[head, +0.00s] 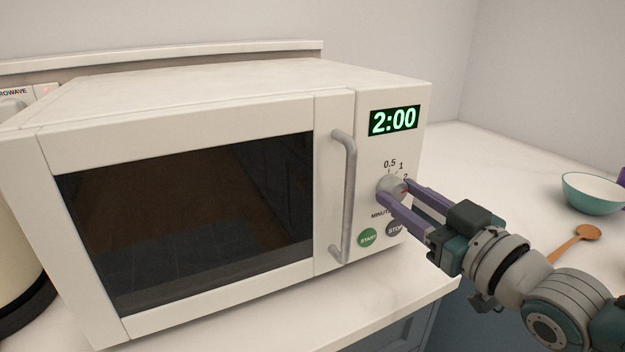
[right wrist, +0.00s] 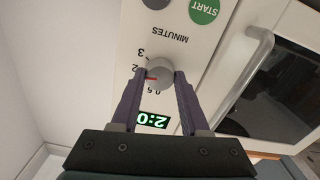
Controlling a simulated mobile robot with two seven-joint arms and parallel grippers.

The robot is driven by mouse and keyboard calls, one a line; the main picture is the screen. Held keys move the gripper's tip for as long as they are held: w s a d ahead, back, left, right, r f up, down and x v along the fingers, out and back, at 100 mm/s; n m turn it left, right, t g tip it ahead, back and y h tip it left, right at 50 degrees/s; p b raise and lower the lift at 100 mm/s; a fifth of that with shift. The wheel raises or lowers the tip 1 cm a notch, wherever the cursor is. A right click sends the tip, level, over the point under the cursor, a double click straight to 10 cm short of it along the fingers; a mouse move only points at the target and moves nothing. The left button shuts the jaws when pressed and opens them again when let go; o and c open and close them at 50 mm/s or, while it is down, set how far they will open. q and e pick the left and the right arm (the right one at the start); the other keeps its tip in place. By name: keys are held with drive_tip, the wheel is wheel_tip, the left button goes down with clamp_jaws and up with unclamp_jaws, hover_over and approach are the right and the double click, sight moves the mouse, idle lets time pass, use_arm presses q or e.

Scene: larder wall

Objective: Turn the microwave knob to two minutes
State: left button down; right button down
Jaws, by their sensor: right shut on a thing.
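The white microwave (head: 385,150) stands on the counter with its door closed. Its green display (head: 394,120) reads 2:00. The round grey knob (head: 388,187) is on the control panel below the display, with minute marks around it. My right gripper (head: 398,191) is shut on the knob, one purple finger on each side. In the right wrist view the knob (right wrist: 160,70) sits between the fingertips, and its red pointer line is near the 2 mark. The green START button (head: 368,237) and the grey STOP button (head: 395,229) are below it. My left gripper is not in view.
The grey door handle (head: 346,195) stands out just left of the knob. A teal bowl (head: 592,194) and a wooden spoon (head: 574,243) are on the counter at the right. A cream rounded object (head: 20,250) stands at the left edge.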

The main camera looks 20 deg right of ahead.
drive_tip(key=shift+c, duration=2)
unclamp_jaws()
drive_tip(key=s, duration=1)
drive_tip(key=shift+d+p, duration=0.35)
drive_tip(key=shift+d, duration=0.05)
drive_tip(key=shift+w+a, duration=0.1)
